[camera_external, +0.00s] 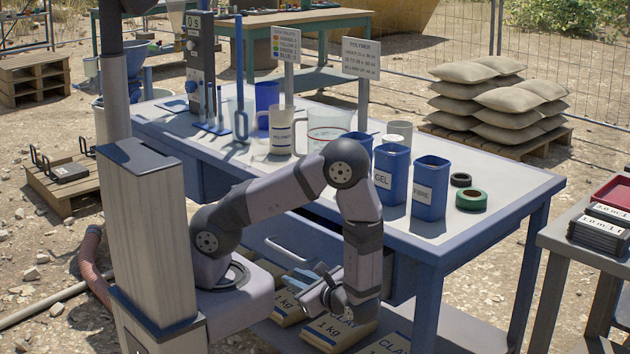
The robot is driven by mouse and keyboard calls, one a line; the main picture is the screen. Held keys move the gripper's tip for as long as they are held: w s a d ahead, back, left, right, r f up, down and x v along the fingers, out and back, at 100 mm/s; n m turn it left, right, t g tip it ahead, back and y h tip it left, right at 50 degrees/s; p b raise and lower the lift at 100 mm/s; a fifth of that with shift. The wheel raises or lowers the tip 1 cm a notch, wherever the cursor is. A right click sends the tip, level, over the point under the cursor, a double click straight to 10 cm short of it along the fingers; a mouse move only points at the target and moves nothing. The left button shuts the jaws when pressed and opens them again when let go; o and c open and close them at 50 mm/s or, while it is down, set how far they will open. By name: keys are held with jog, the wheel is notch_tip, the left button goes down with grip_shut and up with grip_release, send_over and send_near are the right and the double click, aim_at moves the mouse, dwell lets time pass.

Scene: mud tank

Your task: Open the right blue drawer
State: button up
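A blue drawer front (262,233) with a pale bar handle (290,250) shows under the front edge of the blue work table (510,205). A dark gap shows between the tabletop and the top of this drawer front; how far the drawer stands out is hard to tell. My arm hides much of its right part. My gripper (316,292) is low in front of the table, below and right of the handle, apart from it in the picture. Its fingers are small and partly overlapped, so their opening is unclear. Nothing is clearly held in it.
Clay bags (330,333) lie on the low shelf below my gripper. Blue GEL (391,175) and FIBRE (430,190) containers, a clear jug (281,130) and a green tape roll (471,199) stand on the tabletop. A grey side table (590,240) is at the right.

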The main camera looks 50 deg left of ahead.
aim_at(285, 252)
jog(key=shift+w+a+r+m+t+y+b, duration=0.1)
jog(key=shift+w+a+r+m+t+y, duration=0.4)
jog(key=shift+a+m, duration=1.75)
jog(key=shift+w+a+r+m+t+y+b, duration=0.15)
jog(key=shift+w+a+m+t+y, duration=0.8)
jog(key=shift+m, duration=2.45)
jog(key=shift+w+a+r+m+t+y+b, duration=0.2)
jog(key=shift+w+a+m+t+y, duration=0.5)
jog(key=shift+a+m, duration=1.55)
jog(key=shift+w+d+m, duration=0.1)
jog(key=shift+d+m, duration=0.5)
grip_shut()
